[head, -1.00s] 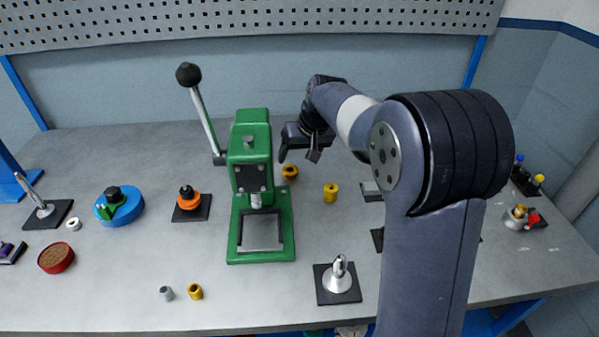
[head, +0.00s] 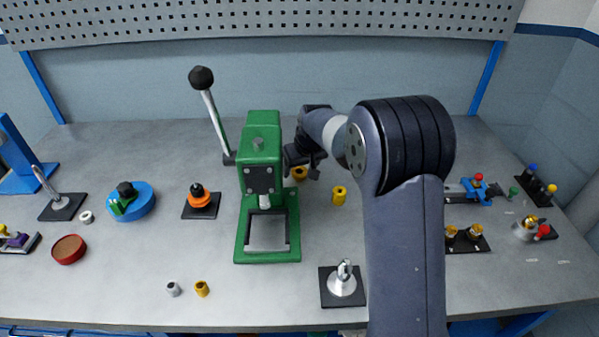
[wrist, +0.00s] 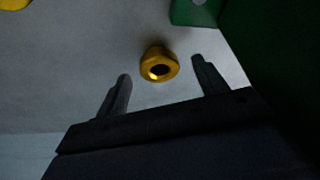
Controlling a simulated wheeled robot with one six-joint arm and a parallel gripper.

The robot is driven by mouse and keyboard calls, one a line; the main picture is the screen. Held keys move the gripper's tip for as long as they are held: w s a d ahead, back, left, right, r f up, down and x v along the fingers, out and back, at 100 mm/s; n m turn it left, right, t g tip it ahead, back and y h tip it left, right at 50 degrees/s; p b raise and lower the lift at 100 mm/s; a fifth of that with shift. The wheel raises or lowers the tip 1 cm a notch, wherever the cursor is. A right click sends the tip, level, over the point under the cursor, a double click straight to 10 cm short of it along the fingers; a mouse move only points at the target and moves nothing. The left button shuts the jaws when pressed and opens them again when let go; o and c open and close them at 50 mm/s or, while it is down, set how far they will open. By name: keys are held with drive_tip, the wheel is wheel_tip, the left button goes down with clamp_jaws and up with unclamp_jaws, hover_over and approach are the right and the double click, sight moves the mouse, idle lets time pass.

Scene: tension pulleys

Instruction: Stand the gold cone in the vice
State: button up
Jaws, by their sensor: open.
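A gold piece (head: 299,173) with a dark hole in its top stands behind and right of the green press; it may be the gold cone. My gripper (head: 308,168) is open and empty just by it. In the wrist view the gold piece (wrist: 158,66) lies between and a little beyond the two fingertips, apart from both. Other gold pieces stand right of the press (head: 339,195) and at the front left (head: 202,288). A blue device with a red knob (head: 476,190), which looks like the vice, sits at the right, partly behind my arm.
The green press (head: 262,185) with its long lever (head: 213,115) stands close left of my gripper. A silver cone on a black plate (head: 343,284) is at the front. A black plate with gold fittings (head: 466,238) is at the right. The bench's back middle is clear.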

drive_tip(key=shift+w+a+f, duration=0.1)
drive_tip(key=shift+w+f, duration=0.15)
drive_tip(key=shift+f, duration=0.4)
drive_tip(key=shift+c, duration=0.5)
drive_tip(key=c, duration=1.1)
